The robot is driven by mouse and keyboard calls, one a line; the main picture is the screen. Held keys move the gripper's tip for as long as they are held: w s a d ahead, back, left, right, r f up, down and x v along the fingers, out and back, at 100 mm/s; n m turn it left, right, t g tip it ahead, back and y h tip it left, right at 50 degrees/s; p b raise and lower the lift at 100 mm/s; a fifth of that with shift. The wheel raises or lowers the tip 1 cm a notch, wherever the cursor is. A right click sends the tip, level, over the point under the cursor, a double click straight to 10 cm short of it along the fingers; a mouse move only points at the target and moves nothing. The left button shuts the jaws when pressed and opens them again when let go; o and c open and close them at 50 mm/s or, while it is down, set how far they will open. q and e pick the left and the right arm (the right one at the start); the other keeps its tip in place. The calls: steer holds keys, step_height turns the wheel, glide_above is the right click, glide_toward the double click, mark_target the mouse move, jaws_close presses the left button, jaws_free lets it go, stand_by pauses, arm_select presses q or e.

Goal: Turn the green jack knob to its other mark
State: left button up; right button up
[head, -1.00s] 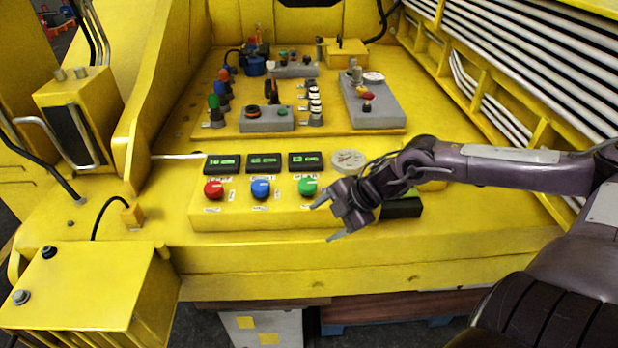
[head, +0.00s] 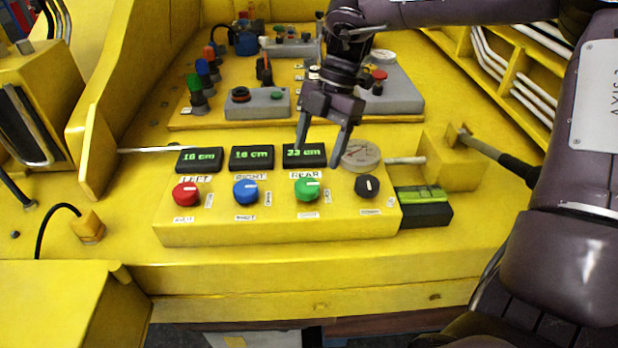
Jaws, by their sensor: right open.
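The green knob (head: 307,190) is the third from the left on the yellow control box (head: 280,228). My left gripper is not in view.
A red knob (head: 186,193), a blue knob (head: 246,192) and a black knob (head: 367,187) share the box. A round gauge (head: 361,155) sits behind the black knob. A black and green block (head: 425,206) stands at the right. Behind is a plate with several switches and joysticks.

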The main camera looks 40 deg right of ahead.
mark_target(307, 183)
steer(key=x, duration=0.4)
steer(key=shift+s+a+p, duration=0.2)
steer(key=shift+p, duration=0.1)
steer(key=shift+x, duration=1.5)
steer(key=shift+w, duration=0.15)
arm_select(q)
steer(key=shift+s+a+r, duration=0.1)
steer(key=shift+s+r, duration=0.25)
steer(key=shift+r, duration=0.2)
arm_select(e)
steer(key=shift+d+f, duration=0.1)
steer(key=shift+c, duration=0.3)
